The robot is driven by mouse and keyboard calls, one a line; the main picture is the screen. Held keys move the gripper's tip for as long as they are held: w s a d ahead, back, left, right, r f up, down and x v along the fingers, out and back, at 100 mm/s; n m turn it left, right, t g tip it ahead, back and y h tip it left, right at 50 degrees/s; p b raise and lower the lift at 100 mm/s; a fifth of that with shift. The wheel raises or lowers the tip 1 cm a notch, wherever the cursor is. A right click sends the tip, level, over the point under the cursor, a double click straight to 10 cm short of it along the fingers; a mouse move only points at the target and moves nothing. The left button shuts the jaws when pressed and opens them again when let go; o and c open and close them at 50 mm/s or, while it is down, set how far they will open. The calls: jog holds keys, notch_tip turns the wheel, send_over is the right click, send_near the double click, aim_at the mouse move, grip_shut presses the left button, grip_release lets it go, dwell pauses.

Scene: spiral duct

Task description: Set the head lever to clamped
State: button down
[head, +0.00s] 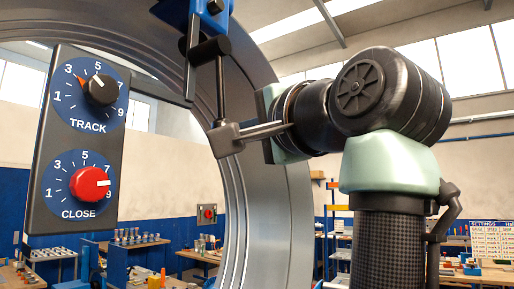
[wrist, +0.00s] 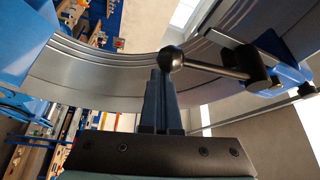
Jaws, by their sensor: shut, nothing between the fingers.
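The head lever (wrist: 212,69) is a dark rod with a round black ball knob (wrist: 171,58), joined to a dark pivot on a blue head (wrist: 291,72). In the head view the lever rod (head: 220,92) hangs down from the black pivot below the blue head (head: 212,16). My gripper (wrist: 162,78) is shut and empty, its fingertips right at the knob; I cannot tell if they touch it. In the head view my gripper (head: 229,138) is at the rod's lower end, and the knob is not clearly seen there. No clamped marking is readable.
A large grey metal ring (head: 265,205) stands beside the lever. A dark panel (head: 78,140) at left has a black TRACK knob (head: 102,90) and a red CLOSE knob (head: 89,184). Benches and shelves stand in the background.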

aim_at(217, 123)
jog(key=shift+s+a+b, duration=0.5)
jog(key=shift+s+a, duration=0.25)
jog(key=shift+s, duration=0.35)
jog(key=shift+s+a+b, duration=0.5)
jog(key=shift+s+a, duration=0.25)
jog(key=shift+s, duration=0.45)
